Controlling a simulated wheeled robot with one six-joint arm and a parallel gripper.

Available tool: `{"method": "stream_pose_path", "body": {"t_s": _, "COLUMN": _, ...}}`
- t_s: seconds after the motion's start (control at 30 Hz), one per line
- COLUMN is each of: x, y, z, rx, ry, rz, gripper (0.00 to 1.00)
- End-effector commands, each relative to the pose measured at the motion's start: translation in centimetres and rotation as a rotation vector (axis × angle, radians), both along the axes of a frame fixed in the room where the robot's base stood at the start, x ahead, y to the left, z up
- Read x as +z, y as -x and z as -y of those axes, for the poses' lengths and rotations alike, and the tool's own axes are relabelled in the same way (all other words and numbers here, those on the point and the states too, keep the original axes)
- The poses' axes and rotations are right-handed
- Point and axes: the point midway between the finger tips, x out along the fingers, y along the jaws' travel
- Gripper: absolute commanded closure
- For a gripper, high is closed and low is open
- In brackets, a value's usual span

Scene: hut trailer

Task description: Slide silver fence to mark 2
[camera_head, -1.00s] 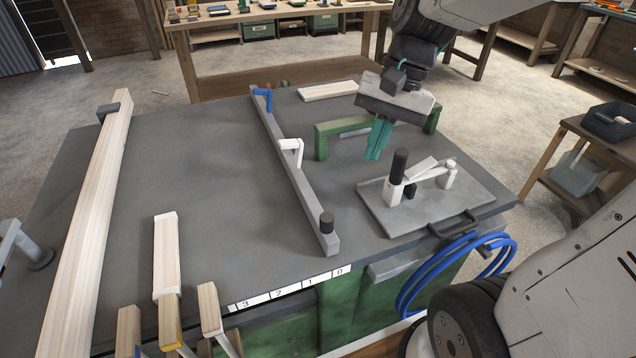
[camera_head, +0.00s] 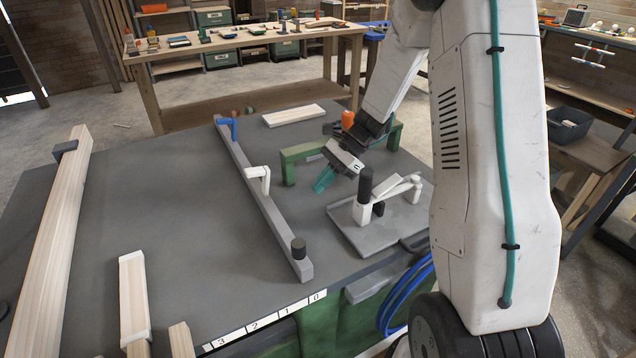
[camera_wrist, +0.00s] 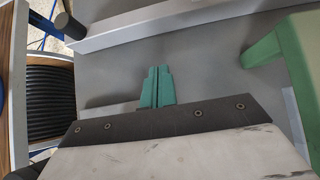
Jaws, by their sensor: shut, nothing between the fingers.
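The silver fence (camera_head: 270,215) is a long grey bar lying across the dark table. It has a blue handle (camera_head: 228,128) at its far end, a white lever (camera_head: 262,176) in the middle and a black knob (camera_head: 298,247) at its near end. The near end points toward the 0 end of the white number strip (camera_head: 268,317), which reads 3, 2, 1, 0 from left to right. My gripper (camera_head: 321,181) has its teal fingers shut and empty, to the right of the fence. In the wrist view the fingers (camera_wrist: 157,88) point toward the fence (camera_wrist: 165,22), with a gap between.
A green arch (camera_head: 300,152) stands behind my gripper. A grey plate with a white clamp (camera_head: 387,192) lies to its right. Wooden boards (camera_head: 50,240) lie at the left. The table left of the fence is mostly clear.

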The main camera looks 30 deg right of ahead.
Motion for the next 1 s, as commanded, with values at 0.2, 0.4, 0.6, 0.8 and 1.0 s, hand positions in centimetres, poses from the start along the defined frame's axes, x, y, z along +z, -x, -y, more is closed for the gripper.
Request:
{"method": "stream_pose_path", "body": {"t_s": 0.2, "x": -3.5, "y": 0.1, "z": -3.6, "rx": 0.004, "ry": 0.0, "rz": -0.004, "gripper": 1.0}}
{"method": "stream_pose_path", "body": {"t_s": 0.4, "x": -4.9, "y": 0.1, "z": -6.6, "rx": 0.005, "ry": 0.002, "rz": 0.001, "gripper": 1.0}}
{"method": "stream_pose_path", "body": {"t_s": 0.6, "x": -4.9, "y": 0.0, "z": -8.6, "rx": 0.004, "ry": 0.001, "rz": 0.001, "gripper": 1.0}}
{"method": "stream_pose_path", "body": {"t_s": 0.8, "x": -4.8, "y": 0.0, "z": -8.9, "rx": 0.003, "ry": 0.002, "rz": 0.001, "gripper": 1.0}}
{"method": "stream_pose_path", "body": {"t_s": 1.0, "x": -4.8, "y": 0.0, "z": -8.9, "rx": 0.003, "ry": 0.002, "rz": 0.001, "gripper": 1.0}}
